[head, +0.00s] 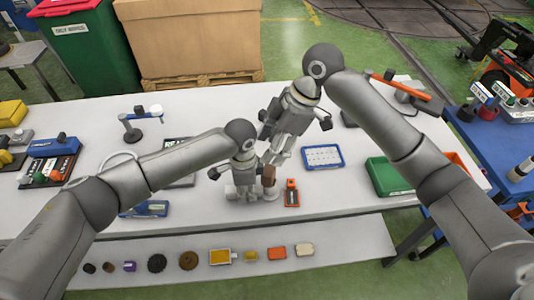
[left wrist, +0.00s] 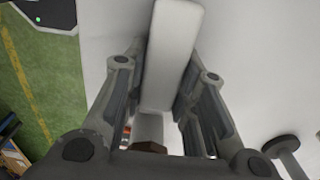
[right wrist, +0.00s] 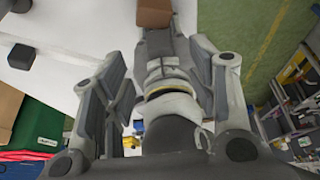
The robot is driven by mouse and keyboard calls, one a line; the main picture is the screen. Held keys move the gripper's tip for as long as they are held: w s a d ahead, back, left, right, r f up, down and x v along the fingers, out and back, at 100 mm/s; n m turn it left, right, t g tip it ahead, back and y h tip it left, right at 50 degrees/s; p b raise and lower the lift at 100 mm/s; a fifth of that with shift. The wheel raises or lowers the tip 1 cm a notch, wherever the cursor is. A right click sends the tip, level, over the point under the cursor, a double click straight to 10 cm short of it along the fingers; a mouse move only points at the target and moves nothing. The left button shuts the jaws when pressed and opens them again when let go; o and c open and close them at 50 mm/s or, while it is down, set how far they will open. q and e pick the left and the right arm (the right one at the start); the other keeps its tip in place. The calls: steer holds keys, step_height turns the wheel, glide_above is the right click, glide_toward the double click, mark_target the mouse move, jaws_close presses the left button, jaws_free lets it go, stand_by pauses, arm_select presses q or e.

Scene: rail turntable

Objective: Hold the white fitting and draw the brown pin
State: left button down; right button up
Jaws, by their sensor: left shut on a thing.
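The white fitting shows in the left wrist view as a long pale bar (left wrist: 170,55) between my left fingers. In the head view its pale part (head: 271,193) is low beside my left gripper (head: 247,190), which is shut on it. The brown pin (head: 268,175) sits just right of that gripper. In the left wrist view a brown end (left wrist: 150,147) shows, mostly hidden by the palm. My right gripper (head: 277,156) is above and behind the left one, open and seemingly empty. The right wrist view shows a brown block (right wrist: 153,13) beyond its fingers.
An orange and black item (head: 291,194) stands close right of the fitting. A blue-rimmed tray (head: 322,157) and a green bin (head: 386,177) lie further right. A lamp-like stand (head: 132,130) is at the left. A lower shelf (head: 330,250) holds several small parts.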

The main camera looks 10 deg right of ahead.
steer(key=shift+o, duration=0.4)
steer(key=v, duration=0.7)
steer(key=shift+d+r, duration=0.2)
steer(key=shift+r, duration=0.05)
steer(key=shift+o, duration=0.9)
steer(key=m+t, duration=0.2)
steer(key=m, duration=0.3)
glide_toward(274, 177)
steer(key=shift+h, duration=0.3)
steer(key=x, duration=1.1)
steer(key=shift+a+r, duration=0.15)
steer(key=shift+a, duration=0.1)
steer(key=shift+s, duration=0.1)
steer(key=shift+r, duration=0.1)
jaws_close()
